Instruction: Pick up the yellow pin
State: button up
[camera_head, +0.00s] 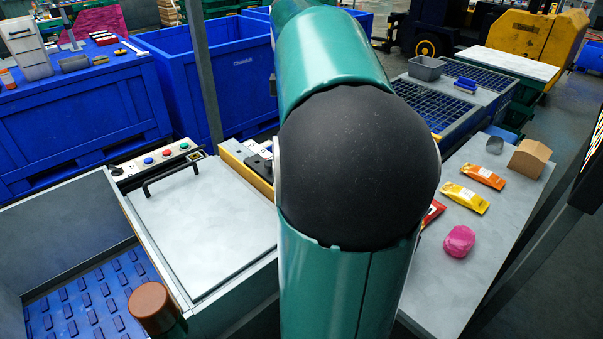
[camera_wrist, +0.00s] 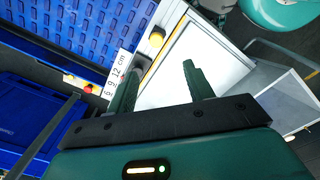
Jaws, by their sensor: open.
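A small rounded yellow piece (camera_wrist: 157,38), which may be the yellow pin, shows in the wrist view between the blue ribbed surface and the pale panel. It lies beyond my fingertips and apart from them. My gripper (camera_wrist: 160,78) is open, with two dark green fingers spread and nothing between them. In the head view my own arm fills the middle and hides my gripper. I cannot make out the pin for certain in that view.
A pale lid (camera_head: 210,215) with a black handle covers a box beside a button panel (camera_head: 160,160). A grey table (camera_head: 440,280) at right holds wrapped packets (camera_head: 465,198) and a pink lump (camera_head: 459,241). A white label strip (camera_wrist: 116,72) is near my left finger.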

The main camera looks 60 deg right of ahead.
notch_tip(320, 180, down, 9)
jog(key=shift+s+r, duration=0.1)
jog(key=shift+r, duration=0.05)
jog(key=f, duration=0.3)
jog(key=d+f, duration=0.1)
jog(key=f, duration=0.1)
jog(key=shift+w, duration=0.25)
jog(key=shift+s+a, duration=0.1)
jog(key=shift+s, duration=0.05)
jog(key=shift+f, duration=0.1)
jog(key=shift+c, duration=0.6)
grip_shut()
